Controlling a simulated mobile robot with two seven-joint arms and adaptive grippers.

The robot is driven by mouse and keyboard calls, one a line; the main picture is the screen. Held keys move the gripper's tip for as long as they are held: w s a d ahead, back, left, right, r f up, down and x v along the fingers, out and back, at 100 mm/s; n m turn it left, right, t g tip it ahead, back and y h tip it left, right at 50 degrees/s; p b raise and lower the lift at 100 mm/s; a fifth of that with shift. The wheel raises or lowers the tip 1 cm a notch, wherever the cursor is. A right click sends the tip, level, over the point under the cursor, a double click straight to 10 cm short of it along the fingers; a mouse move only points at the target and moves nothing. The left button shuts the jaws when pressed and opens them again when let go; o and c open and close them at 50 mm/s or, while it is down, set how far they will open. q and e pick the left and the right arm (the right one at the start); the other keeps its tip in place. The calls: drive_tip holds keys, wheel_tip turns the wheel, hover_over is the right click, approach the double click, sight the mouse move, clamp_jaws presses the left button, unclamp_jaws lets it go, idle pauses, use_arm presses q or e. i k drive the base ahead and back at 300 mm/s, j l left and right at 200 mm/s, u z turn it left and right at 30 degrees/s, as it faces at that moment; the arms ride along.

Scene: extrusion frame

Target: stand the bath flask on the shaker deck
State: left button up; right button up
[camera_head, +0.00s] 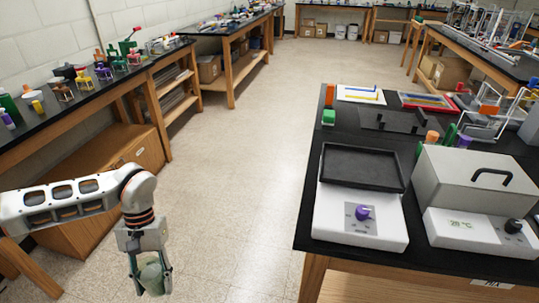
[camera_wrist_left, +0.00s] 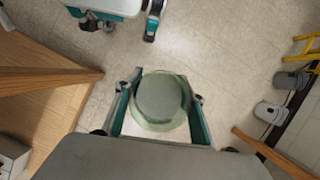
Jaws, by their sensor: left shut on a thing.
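The bath flask (camera_head: 151,272) is a pale green, cloudy vessel at the lower left of the head view. My left gripper (camera_head: 150,285) is shut on it and holds it in the air over the floor, to the left of the bench. In the left wrist view the flask (camera_wrist_left: 162,98) shows its round end between the two fingers. The shaker deck (camera_head: 362,165) is a black, rimmed tray on top of a white shaker with a purple knob (camera_head: 362,212). The deck is empty. My right gripper is not in view.
A white water bath (camera_head: 475,185) with a closed lid and black handle stands right of the shaker. Open floor (camera_head: 230,190) lies between the gripper and the bench.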

sight(359, 167)
drive_tip(key=i+j+z, duration=0.15)
drive_tip(key=z, duration=0.35)
drive_tip(key=j+z, duration=0.45)
drive_tip(key=i+j+z, duration=0.1)
drive_tip(key=j+z, duration=0.2)
drive_tip(key=z, duration=0.2)
drive_tip(key=j+z, duration=0.5)
